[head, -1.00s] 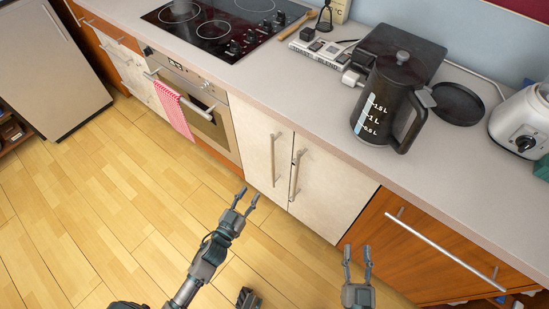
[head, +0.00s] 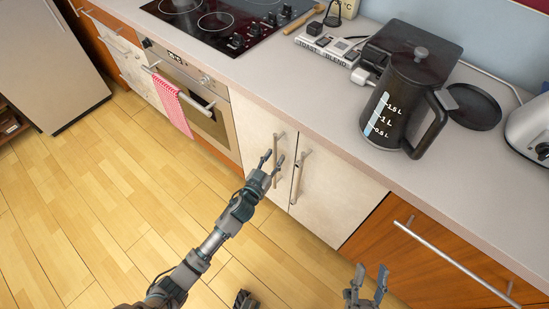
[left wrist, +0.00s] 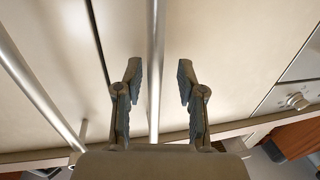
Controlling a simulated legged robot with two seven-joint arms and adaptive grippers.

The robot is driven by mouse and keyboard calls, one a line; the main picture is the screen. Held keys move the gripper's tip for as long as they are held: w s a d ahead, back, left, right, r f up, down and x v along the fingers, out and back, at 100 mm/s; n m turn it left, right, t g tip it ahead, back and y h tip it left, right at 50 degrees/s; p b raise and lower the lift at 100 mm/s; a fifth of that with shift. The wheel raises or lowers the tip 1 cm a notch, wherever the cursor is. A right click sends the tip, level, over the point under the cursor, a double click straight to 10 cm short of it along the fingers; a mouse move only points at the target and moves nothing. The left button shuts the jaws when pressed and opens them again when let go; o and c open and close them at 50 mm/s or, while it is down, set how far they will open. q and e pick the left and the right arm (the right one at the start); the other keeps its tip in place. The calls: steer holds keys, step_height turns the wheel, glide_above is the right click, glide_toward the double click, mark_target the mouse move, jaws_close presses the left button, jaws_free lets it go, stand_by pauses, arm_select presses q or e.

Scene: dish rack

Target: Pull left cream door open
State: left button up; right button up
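The left cream door (head: 256,138) is shut, beside the right cream door (head: 327,193). Its metal bar handle (head: 277,146) stands upright near the seam between the doors. My left gripper (head: 272,160) is open at this handle, its fingertips overlapping it in the head view. In the left wrist view the handle (left wrist: 155,65) runs between the two spread fingers of the left gripper (left wrist: 159,75), with a gap on each side. The right door's handle (left wrist: 35,85) is at the left there. My right gripper (head: 370,275) is open and empty, low in front of the wooden drawer.
An oven (head: 187,90) with a red checked towel (head: 172,103) is left of the cream doors. A wooden drawer front (head: 420,255) with a long bar handle is at the right. The counter above holds a black kettle (head: 405,100). The wooden floor (head: 100,200) is clear.

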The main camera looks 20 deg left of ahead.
arm_select(q)
steer(key=shift+d, duration=0.1)
arm_select(e)
steer(key=shift+d, duration=0.1)
arm_select(q)
steer(key=shift+d+r, duration=0.1)
steer(key=shift+d, duration=0.15)
jaws_close()
arm_select(e)
steer(key=shift+d, duration=0.25)
arm_select(q)
steer(key=shift+s+a, duration=0.1)
steer(key=shift+a, duration=0.05)
arm_select(e)
steer(key=shift+a, duration=0.2)
